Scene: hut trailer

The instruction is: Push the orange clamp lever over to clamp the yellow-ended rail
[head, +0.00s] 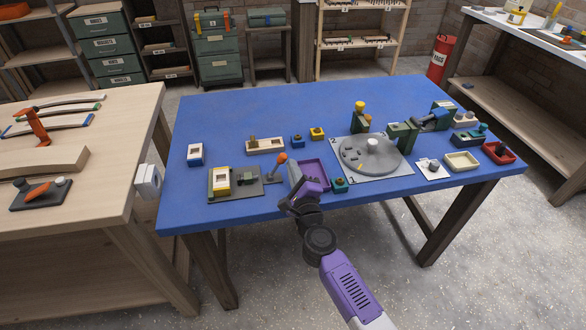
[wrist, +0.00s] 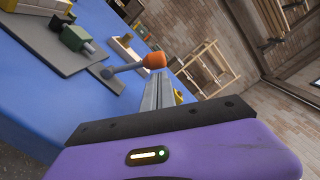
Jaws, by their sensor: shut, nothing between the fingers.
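The orange clamp lever has a round orange knob (head: 281,158) on a grey rod. It leans up and right from a dark base plate (head: 222,197) on the blue table. The yellow-ended rail (head: 221,180), a short pale block with yellow around it, sits at the plate's left side. In the wrist view the orange knob (wrist: 155,60) shows just past my fingertips (wrist: 160,85). In the head view my gripper (head: 293,170) is just right of the knob. It is shut and empty. I cannot tell whether it touches the knob.
A purple tray (head: 318,175) lies right beside my gripper. A teal block (head: 340,185) and a grey turntable (head: 372,158) stand farther right. The table's front left is clear.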

